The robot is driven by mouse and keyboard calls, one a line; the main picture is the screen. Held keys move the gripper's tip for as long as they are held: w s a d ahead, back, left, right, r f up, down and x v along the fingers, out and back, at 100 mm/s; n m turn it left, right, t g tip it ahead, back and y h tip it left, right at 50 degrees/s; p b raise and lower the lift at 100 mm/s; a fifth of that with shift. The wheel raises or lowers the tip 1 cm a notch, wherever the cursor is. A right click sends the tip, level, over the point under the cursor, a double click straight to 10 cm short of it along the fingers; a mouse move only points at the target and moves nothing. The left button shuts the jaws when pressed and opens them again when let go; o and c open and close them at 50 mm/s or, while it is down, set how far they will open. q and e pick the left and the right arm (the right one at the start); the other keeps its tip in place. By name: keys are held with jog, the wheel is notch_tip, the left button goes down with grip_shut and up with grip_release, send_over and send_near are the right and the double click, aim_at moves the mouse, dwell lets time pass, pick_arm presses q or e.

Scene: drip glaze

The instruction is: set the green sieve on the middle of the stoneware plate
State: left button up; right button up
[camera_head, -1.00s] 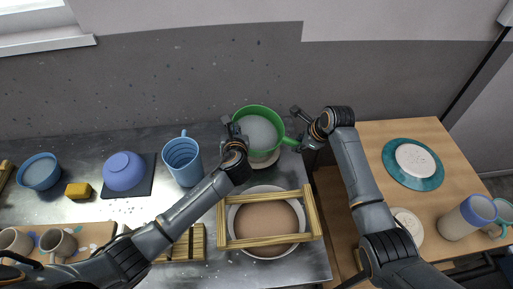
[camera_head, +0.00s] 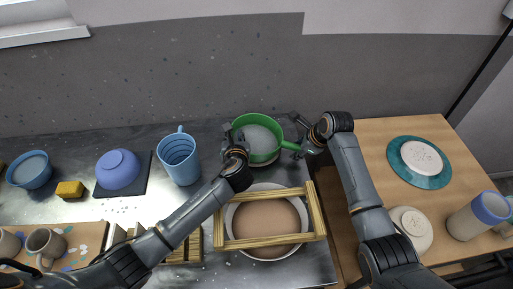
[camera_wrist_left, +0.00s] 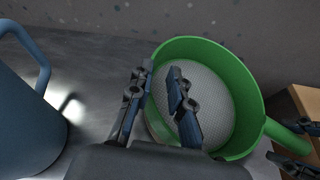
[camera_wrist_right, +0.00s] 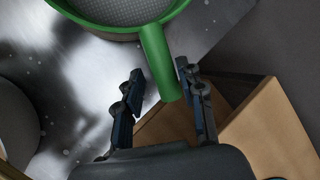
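The green sieve (camera_head: 258,134) sits level over a pale round plate in the head view. Only a crescent of this stoneware plate (camera_head: 263,163) shows below the sieve's near rim, so I cannot tell how well it is centred. My left gripper (camera_wrist_left: 160,82) straddles the sieve's left rim, one finger inside and one outside, with a gap between them. My right gripper (camera_wrist_right: 160,75) has its fingers on both sides of the green handle (camera_wrist_right: 158,60), with small gaps visible. Both look open.
A basin (camera_head: 232,222) with wooden bars stands in front of the sieve. A blue mug (camera_head: 180,160) stands left, near my left arm. An upturned blue bowl (camera_head: 118,168) is further left. A wooden table at right carries a teal plate (camera_head: 397,165) and pale pottery.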

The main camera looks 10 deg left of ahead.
pick_arm(q)
jog(key=shift+s+a+r, duration=0.1)
jog(key=shift+r, duration=0.1)
pick_arm(e)
jog(key=shift+d, duration=0.15)
jog(key=shift+s, duration=0.1)
jog(key=shift+d+r, duration=0.1)
jog(key=shift+r, duration=0.05)
pick_arm(q)
jog(key=v, duration=1.1)
jog(key=shift+s, duration=0.35)
pick_arm(e)
jog(key=v, duration=1.1)
jog(key=shift+s+r, duration=0.2)
jog(key=shift+r, duration=0.1)
